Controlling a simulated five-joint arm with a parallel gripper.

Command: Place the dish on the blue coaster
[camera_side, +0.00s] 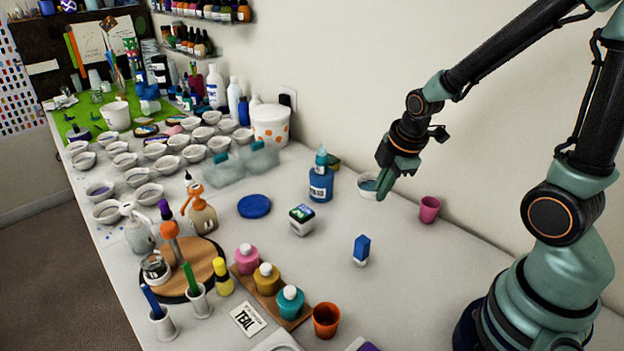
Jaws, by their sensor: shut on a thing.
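The dish (367,190) is a small white bowl with teal inside, near the back wall, right of a blue bottle. My gripper (384,183) comes down over its right side and is shut on it, hiding part of the rim. The dish looks upright. I cannot tell whether it touches the table or hangs just above it. The blue coaster (254,206) is a flat round disc lying bare on the white table, well to the left of the dish.
The blue bottle (321,184) and a small white-and-dark cube jar (302,219) stand between dish and coaster. A pink cup (429,209) is right of the dish; a blue-and-white block (361,250) is in front. Many white bowls (150,193) and clear bins (224,169) fill the left.

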